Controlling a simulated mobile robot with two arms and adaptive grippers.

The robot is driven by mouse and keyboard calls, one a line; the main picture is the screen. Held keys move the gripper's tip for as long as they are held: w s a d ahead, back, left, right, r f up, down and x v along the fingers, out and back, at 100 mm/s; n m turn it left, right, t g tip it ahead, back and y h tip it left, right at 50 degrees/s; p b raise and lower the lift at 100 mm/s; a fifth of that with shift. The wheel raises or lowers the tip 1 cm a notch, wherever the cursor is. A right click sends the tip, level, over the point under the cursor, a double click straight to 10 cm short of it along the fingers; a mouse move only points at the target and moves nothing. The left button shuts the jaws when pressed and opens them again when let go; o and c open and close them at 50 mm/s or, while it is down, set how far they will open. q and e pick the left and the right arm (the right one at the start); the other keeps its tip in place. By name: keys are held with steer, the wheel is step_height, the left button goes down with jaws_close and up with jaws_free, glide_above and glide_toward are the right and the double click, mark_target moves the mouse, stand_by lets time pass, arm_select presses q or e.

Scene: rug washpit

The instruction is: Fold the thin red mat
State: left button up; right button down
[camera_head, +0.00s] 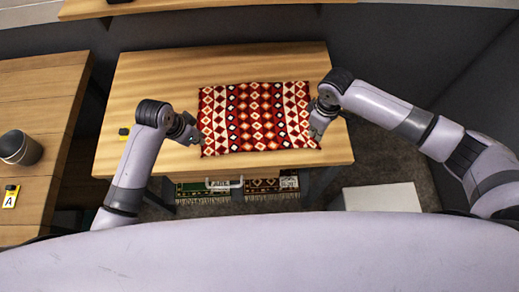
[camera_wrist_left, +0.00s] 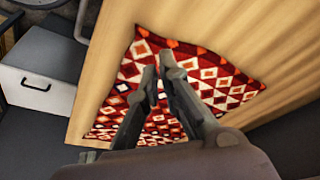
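The thin red mat (camera_head: 255,118), patterned with white, orange and dark diamonds, lies spread out flat on the wooden table (camera_head: 150,85). My left gripper (camera_head: 196,138) is at the mat's left edge, near the front corner. In the left wrist view its fingers (camera_wrist_left: 159,72) come together at the tips over the mat (camera_wrist_left: 205,78), with little gap; I cannot tell whether any cloth is between them. My right gripper (camera_head: 316,128) is at the mat's right edge, toward the front corner. Its fingertips are too small to tell open from shut.
Another wooden table (camera_head: 35,105) at the left holds a dark cup (camera_head: 19,148) and a card marked A (camera_head: 10,197). A white box (camera_head: 384,197) stands front right. Rolled or folded rugs (camera_head: 265,186) lie below the table.

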arm_select(q)
steer(key=o, duration=1)
arm_select(e)
steer(key=c, duration=2.3)
jaws_free()
steer(key=o, duration=1.1)
arm_select(q)
steer(key=shift+c, duration=0.2)
